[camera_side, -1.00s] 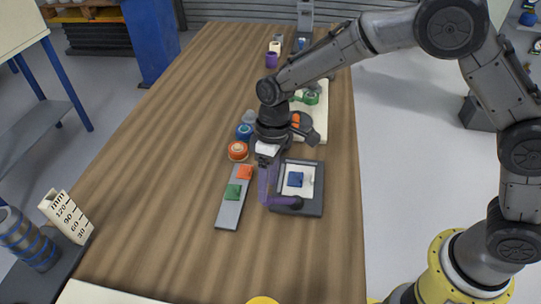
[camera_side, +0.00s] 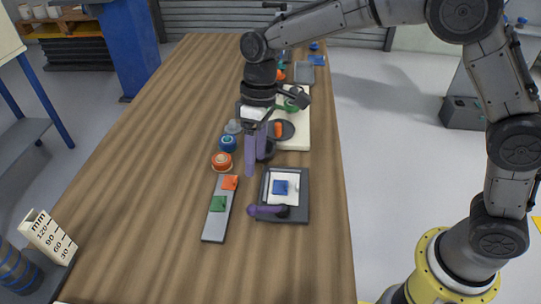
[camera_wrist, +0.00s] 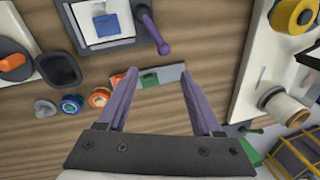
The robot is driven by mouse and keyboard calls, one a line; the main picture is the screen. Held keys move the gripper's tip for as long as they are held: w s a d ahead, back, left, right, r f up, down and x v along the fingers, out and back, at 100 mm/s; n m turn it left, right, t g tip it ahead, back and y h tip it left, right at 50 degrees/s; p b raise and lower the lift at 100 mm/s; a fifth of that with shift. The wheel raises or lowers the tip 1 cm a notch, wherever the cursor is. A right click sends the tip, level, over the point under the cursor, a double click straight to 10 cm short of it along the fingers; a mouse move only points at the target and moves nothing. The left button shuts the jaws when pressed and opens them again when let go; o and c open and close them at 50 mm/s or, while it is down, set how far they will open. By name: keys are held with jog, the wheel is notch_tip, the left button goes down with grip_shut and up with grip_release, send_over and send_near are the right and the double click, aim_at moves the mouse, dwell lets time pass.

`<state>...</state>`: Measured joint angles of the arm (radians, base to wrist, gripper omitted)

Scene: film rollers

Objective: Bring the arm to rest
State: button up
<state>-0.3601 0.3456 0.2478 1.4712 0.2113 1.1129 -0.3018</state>
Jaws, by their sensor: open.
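My gripper (camera_side: 257,152) hangs above the middle of the wooden table (camera_side: 150,175), its purple fingers pointing down. In the wrist view my gripper (camera_wrist: 160,90) is open, with nothing between its fingers. Beneath and beyond it lies a grey strip (camera_side: 217,225) with an orange piece and a green piece on it. To the right of the strip is a dark tray (camera_side: 300,211) holding a white plate with a blue block.
Orange (camera_side: 221,162) and blue (camera_side: 228,143) rollers stand left of my gripper. A white board (camera_side: 298,140) with a dark round part lies behind. A ruled white block (camera_side: 47,237) stands at the left front. The left of the table is clear.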

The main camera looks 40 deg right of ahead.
jog(key=s+d+r+m+t, duration=0.1)
jog(key=s+d+r+t, duration=0.1)
jog(key=s+d+r, duration=0.5)
jog(key=s+d+r+m+t, duration=0.2)
jog(key=s+d+r, duration=0.1)
jog(key=d+r, duration=0.4)
jog(key=s+d+f+m+t+h, duration=0.1)
jog(key=s+d+f, duration=0.1)
jog(key=s, duration=0.5)
jog(key=s+d+f+m+t+h, duration=0.1)
jog(key=s+d+f+m, duration=0.1)
jog(key=s, duration=0.5)
jog(key=shift+s+d+f+t, duration=0.3)
jog(key=shift+d+f, duration=0.25)
jog(key=shift+d, duration=0.4)
